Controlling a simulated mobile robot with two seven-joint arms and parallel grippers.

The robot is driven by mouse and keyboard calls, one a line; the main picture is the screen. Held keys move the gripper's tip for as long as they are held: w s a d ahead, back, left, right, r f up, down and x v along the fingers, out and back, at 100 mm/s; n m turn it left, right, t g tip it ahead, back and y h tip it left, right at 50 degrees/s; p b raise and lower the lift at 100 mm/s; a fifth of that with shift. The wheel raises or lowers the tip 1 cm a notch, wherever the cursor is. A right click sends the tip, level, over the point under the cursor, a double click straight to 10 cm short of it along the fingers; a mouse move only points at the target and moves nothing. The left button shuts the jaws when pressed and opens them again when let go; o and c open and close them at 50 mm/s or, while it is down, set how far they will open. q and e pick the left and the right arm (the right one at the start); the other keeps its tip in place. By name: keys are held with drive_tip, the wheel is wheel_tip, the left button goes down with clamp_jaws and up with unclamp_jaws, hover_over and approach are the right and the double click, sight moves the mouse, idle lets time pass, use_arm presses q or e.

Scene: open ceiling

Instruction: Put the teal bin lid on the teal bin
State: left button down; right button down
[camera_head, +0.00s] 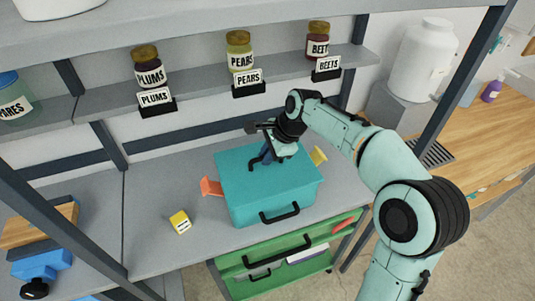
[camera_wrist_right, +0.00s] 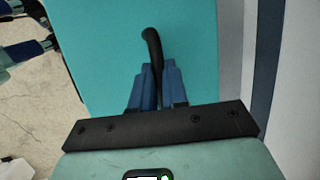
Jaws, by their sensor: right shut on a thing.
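The teal bin (camera_head: 245,210) stands on the grey shelf, with a black handle on its front. The teal bin lid (camera_head: 298,172) covers its top and also fills much of the right wrist view (camera_wrist_right: 105,45). I cannot tell whether a small gap is left between lid and bin. My right gripper (camera_head: 268,157) is over the lid, its blue fingers shut on the lid's black handle (camera_wrist_right: 152,45). The bin's inside is hidden. My left gripper does not show in the head view; blue-and-dark parts at the wrist view's left edge are unclear.
An orange piece (camera_head: 210,187) and a yellow piece (camera_head: 319,155) stick out beside the bin. A yellow cube (camera_head: 180,222) lies to its left. Labelled jars stand on the ledge behind. A green drawer (camera_head: 240,287) is below. Shelf posts rise at left and right.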

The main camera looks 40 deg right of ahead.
drive_tip(key=shift+f, duration=0.1)
idle(0.3)
drive_tip(key=c, duration=1.1)
unclamp_jaws()
drive_tip(key=shift+o, duration=0.2)
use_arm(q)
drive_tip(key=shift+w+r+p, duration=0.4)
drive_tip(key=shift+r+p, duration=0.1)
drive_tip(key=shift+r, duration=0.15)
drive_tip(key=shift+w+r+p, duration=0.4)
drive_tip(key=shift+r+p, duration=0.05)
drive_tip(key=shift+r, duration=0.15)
use_arm(e)
drive_tip(key=v, duration=1.3)
drive_tip(key=shift+s, duration=0.1)
